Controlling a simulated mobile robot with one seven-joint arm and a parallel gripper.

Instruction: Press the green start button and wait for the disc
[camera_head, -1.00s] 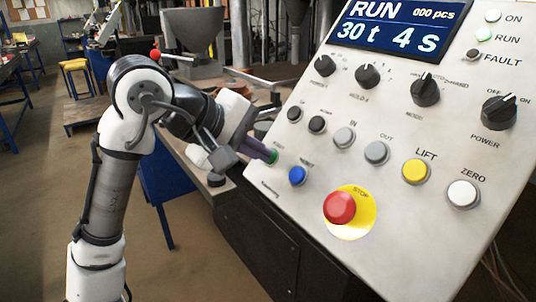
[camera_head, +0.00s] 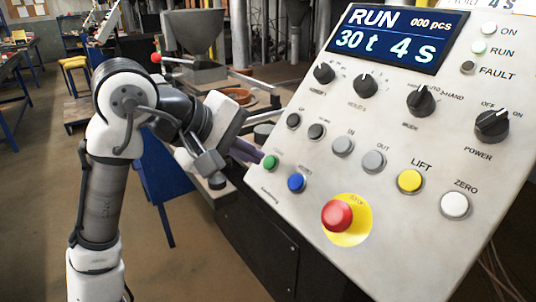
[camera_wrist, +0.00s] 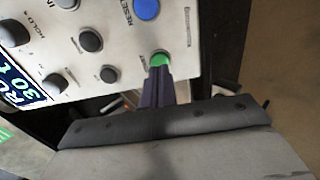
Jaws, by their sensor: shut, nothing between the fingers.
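The green start button (camera_head: 270,162) sits at the left edge of the tilted control panel (camera_head: 390,120). It also shows in the wrist view (camera_wrist: 160,58), just beyond my fingertips. My gripper (camera_head: 259,158) is shut and empty, its dark purple fingers pointing at the button. In the wrist view the fingertips (camera_wrist: 159,71) overlap the button's near edge; I cannot tell whether they touch it. The display (camera_head: 390,35) reads RUN, 000 pcs, 30 t, 4 s. I cannot pick out a disc with certainty.
A blue RESET button (camera_head: 296,183) is close beside the green one. The red STOP button (camera_head: 337,215) on its yellow plate is lower right. An orange-brown round dish (camera_head: 232,97) lies on the machine behind my wrist. Yellow LIFT (camera_head: 409,181) is farther right.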

